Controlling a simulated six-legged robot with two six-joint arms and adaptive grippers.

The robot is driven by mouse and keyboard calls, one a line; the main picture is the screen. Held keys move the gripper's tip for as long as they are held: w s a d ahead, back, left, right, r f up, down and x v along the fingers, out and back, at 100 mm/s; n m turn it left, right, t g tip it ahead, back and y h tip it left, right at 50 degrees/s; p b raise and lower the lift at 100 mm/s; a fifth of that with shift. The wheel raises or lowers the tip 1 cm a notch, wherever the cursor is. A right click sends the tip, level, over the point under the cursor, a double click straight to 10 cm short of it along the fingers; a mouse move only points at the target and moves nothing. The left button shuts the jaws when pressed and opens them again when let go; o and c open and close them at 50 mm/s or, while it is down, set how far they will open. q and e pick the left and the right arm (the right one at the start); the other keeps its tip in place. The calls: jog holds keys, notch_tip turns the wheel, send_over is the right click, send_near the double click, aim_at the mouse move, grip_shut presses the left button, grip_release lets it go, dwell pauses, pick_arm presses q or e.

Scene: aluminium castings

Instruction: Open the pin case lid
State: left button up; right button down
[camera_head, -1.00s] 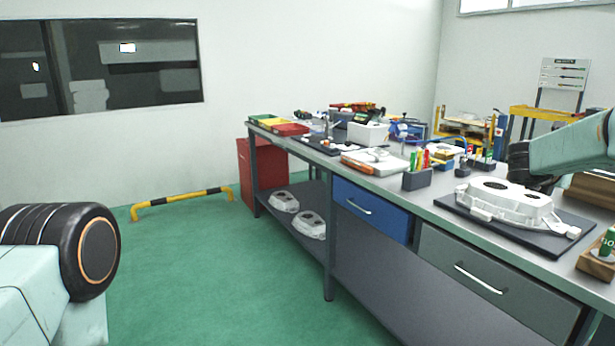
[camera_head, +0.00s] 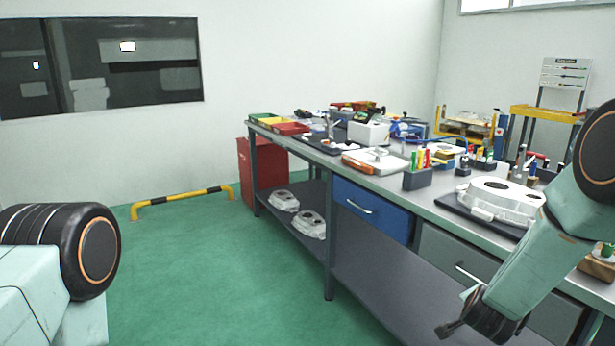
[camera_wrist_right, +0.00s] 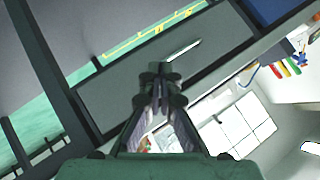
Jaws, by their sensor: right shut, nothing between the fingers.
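I cannot make out for certain which thing is the pin case. A flat orange-and-white case-like item (camera_head: 374,164) lies on the bench, and a brown wooden block (camera_head: 597,268) shows at the right, partly behind my right arm. My right gripper (camera_head: 447,329) hangs low in front of the grey drawer (camera_head: 440,250), below the bench top. In the wrist view the right gripper (camera_wrist_right: 160,75) is shut and empty, with the drawer's handle (camera_wrist_right: 183,50) beyond its tips. My left gripper is out of view; only left arm links show.
The workbench (camera_head: 420,198) carries a white casting (camera_head: 495,200) on a dark mat, pen holders and bins. A blue drawer (camera_head: 370,210) is closed. More castings (camera_head: 310,224) lie on the lower shelf. The green floor (camera_head: 230,270) at left is clear.

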jog(key=s+a+f+n+g+y, duration=0.1)
jog(key=s+a+f+n, duration=0.3)
jog(key=s, duration=0.5)
jog(key=s+a+f+n+g+y, duration=0.2)
jog(key=s+a+f+n, duration=0.2)
jog(key=s, duration=0.5)
jog(key=s+a+f+n+g+y, duration=0.2)
jog(key=s+a+f+n, duration=0.2)
jog(key=s, duration=0.5)
notch_tip(320, 180, down, 2)
jog(key=shift+a+f+n+g, duration=0.2)
jog(key=shift+a+n+g, duration=0.15)
jog(key=shift+a, duration=0.7)
jog(key=c, duration=2.1)
grip_release()
jog(key=s+a+f+n+g, duration=0.1)
jog(key=s+a+n+g, duration=0.1)
jog(key=s, duration=1.1)
jog(key=shift+s+a+f+g+y, duration=0.15)
jog(key=shift+s+a+g+y, duration=0.25)
jog(key=shift+g, duration=0.25)
jog(key=shift+o, duration=0.7)
jog(key=shift+s+f, duration=0.15)
jog(key=shift+s, duration=0.15)
jog(key=shift+o, duration=1.3)
jog(key=shift+d, duration=0.1)
